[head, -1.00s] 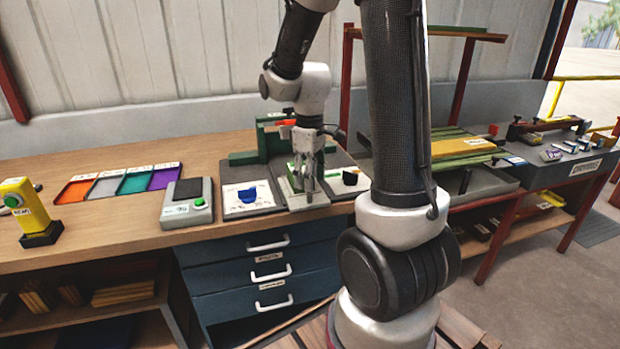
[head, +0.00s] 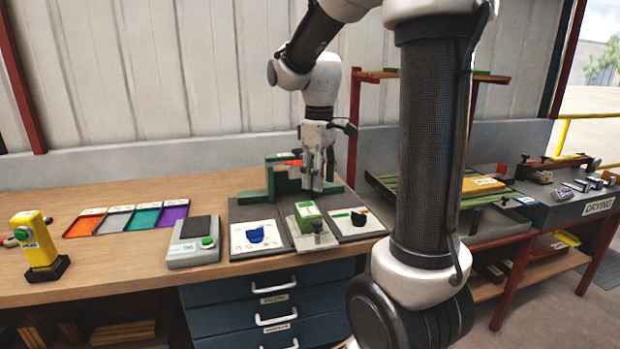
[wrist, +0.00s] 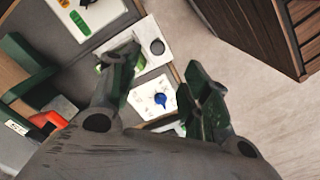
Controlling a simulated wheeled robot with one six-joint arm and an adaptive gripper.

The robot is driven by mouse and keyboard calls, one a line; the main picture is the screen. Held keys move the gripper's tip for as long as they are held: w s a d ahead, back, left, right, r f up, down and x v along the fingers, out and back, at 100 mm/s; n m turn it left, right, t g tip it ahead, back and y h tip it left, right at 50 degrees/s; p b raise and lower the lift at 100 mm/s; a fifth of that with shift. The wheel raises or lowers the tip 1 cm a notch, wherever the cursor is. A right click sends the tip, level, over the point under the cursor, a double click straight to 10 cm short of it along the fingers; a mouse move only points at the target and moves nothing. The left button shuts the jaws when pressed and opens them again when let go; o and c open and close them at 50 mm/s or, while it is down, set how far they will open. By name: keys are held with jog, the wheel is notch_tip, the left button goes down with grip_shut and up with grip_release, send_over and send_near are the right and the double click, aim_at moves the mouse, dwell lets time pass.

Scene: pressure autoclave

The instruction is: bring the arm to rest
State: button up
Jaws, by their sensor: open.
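My gripper (head: 318,178) hangs fingers-down above the bench, over the back of the fixture panels, beside the green bracket (head: 280,181). In the wrist view its two dark green fingers (wrist: 165,95) are spread apart, with nothing between them but the panels farther below. My arm rises from the gripper and folds back toward my column. The fingertips are small in the head view, and the gripper hides part of the green bracket.
A white panel with a blue knob (head: 256,234), a green-topped block (head: 307,213) and a panel with a black knob (head: 358,217) lie below. A DRYING bench (head: 585,207) is right.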

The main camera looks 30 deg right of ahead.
jog(key=s+a+r+m+t, duration=0.1)
jog(key=s+m+t, duration=0.1)
jog(key=s, duration=0.6)
jog(key=s+a+r+m+t, duration=0.2)
jog(key=s+m, duration=0.1)
jog(key=s, duration=0.6)
jog(key=shift+a+r+m, duration=0.15)
jog(key=shift+m, duration=0.25)
